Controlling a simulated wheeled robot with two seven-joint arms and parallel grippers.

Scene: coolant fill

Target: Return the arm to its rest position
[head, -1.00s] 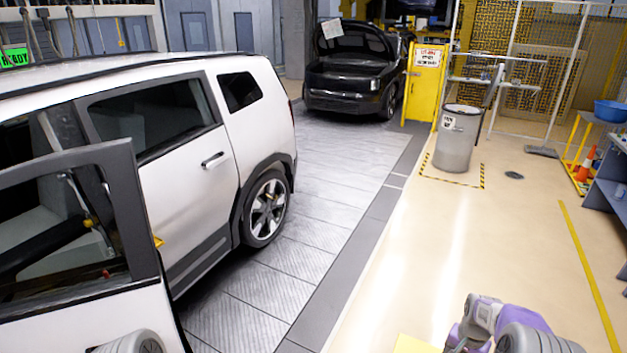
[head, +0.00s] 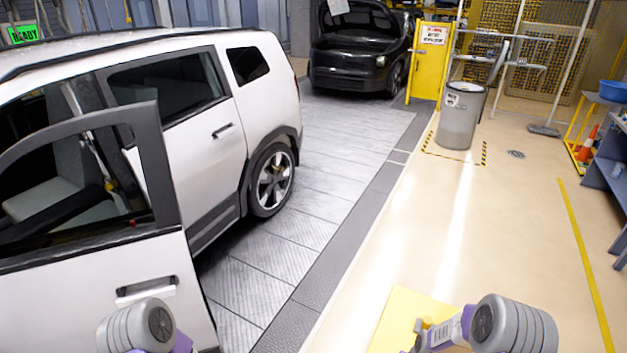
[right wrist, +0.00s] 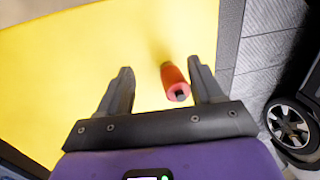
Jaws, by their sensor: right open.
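My right arm (head: 500,325) shows at the bottom of the head view, over the pale floor beside a yellow surface. In the right wrist view my right gripper (right wrist: 160,66) is open, with its two dark fingers spread above the yellow surface (right wrist: 90,60). A small red cylinder (right wrist: 173,79) with a dark end appears between the fingers, nearer the right one. I cannot tell how far below the fingers it is, but neither finger grips it. My left arm (head: 145,328) shows at the bottom left in front of the open car door; its gripper is out of view.
A white car (head: 235,135) stands at left with its door (head: 90,280) open near my left arm. A black car (head: 360,60) is at the back. A grey bin (head: 458,120) and a yellow panel (head: 430,62) stand beyond. The floor at centre right is clear.

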